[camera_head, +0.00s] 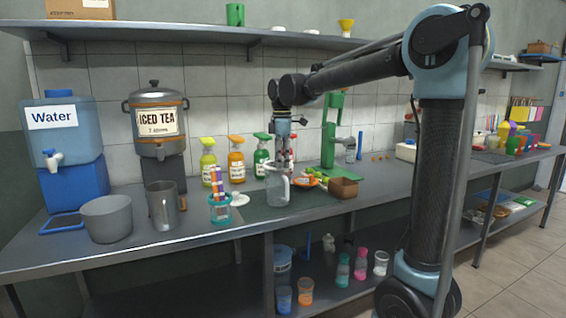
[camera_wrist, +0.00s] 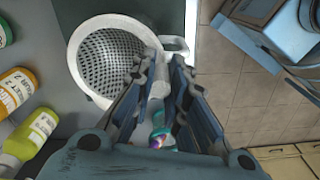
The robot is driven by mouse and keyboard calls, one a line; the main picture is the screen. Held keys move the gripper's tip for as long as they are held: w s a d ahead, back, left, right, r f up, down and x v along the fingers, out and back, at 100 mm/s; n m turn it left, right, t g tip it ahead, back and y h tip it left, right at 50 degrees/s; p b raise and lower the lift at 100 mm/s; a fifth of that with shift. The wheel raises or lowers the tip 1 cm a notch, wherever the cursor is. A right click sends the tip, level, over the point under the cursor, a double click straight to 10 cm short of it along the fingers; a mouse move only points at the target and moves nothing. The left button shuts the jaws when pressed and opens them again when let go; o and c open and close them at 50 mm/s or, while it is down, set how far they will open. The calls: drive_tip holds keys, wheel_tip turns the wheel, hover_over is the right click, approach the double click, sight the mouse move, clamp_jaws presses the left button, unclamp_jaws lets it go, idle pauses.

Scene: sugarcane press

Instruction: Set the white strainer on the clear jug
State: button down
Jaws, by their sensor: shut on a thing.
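The clear jug (camera_head: 277,188) stands upright on the counter's dark mat. The white strainer (camera_wrist: 110,60) shows in the wrist view as a round bowl with many small holes, its open side facing the camera. My gripper (camera_wrist: 163,68) is shut on the strainer at its right side, and the fingers partly hide the grasped part. In the head view my gripper (camera_head: 284,166) points down right at the jug's top. The strainer appears over the jug's mouth; I cannot tell whether it rests on the rim. A pale loop like the jug's handle (camera_wrist: 176,46) shows beside it.
Spray bottles (camera_head: 236,165) stand behind the jug. A blue holder with straws (camera_head: 219,211) is at left, near a metal pitcher (camera_head: 162,205) and grey pot (camera_head: 107,219). The counter's front edge is close.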

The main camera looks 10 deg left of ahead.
drive_tip(key=shift+s+f, duration=0.1)
drive_tip(key=shift+f, duration=0.05)
drive_tip(key=c, duration=1.5)
unclamp_jaws()
drive_tip(key=shift+o, duration=0.2)
drive_tip(key=o, duration=0.4)
drive_tip(key=shift+r, duration=3.5)
